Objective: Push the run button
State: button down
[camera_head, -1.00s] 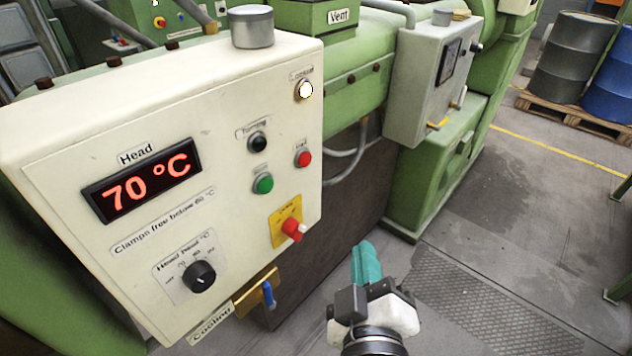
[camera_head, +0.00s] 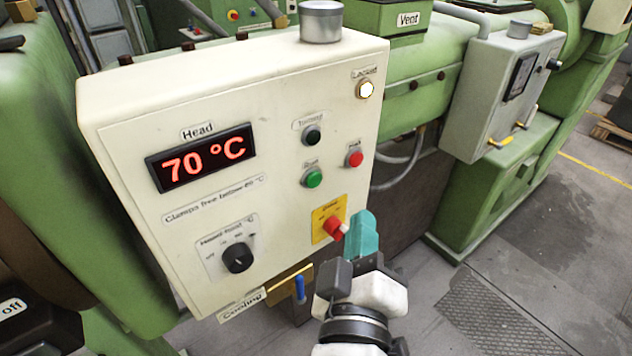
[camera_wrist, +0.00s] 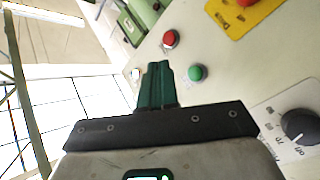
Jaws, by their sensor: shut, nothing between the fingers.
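The cream control panel (camera_head: 250,110) carries a green button (camera_head: 312,177), a red button (camera_head: 354,157) to its upper right and a black round fitting (camera_head: 312,135) above. Their small labels are too blurred to read for certain. My gripper (camera_head: 364,232), with teal fingers, is shut and empty. In the head view it is to the lower right of the green button, beside the red switch. In the wrist view my fingertips (camera_wrist: 157,66) appear left of the green button (camera_wrist: 195,73) and below the red button (camera_wrist: 170,38); contact is not seen.
A red switch on a yellow plate (camera_head: 329,222) sits close to my fingers in the head view. The panel also has a black knob (camera_head: 237,258), a 70 °C display (camera_head: 201,157) and a lit lamp (camera_head: 366,89). A blue-handled valve (camera_head: 300,288) sticks out below.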

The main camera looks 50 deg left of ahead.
jog(key=a+b, duration=0.2)
jog(key=a, duration=0.4)
jog(key=shift+w+a, duration=0.25)
jog(key=shift+a, duration=0.05)
jog(key=shift+a, duration=0.1)
dwell(1.7)
jog(key=shift+a+b, duration=0.3)
jog(key=shift+a, duration=0.05)
jog(key=shift+a, duration=0.35)
dwell(0.7)
jog(key=shift+d, duration=0.8)
jog(key=d+p, duration=0.2)
jog(key=d, duration=0.3)
jog(key=shift+s, duration=0.2)
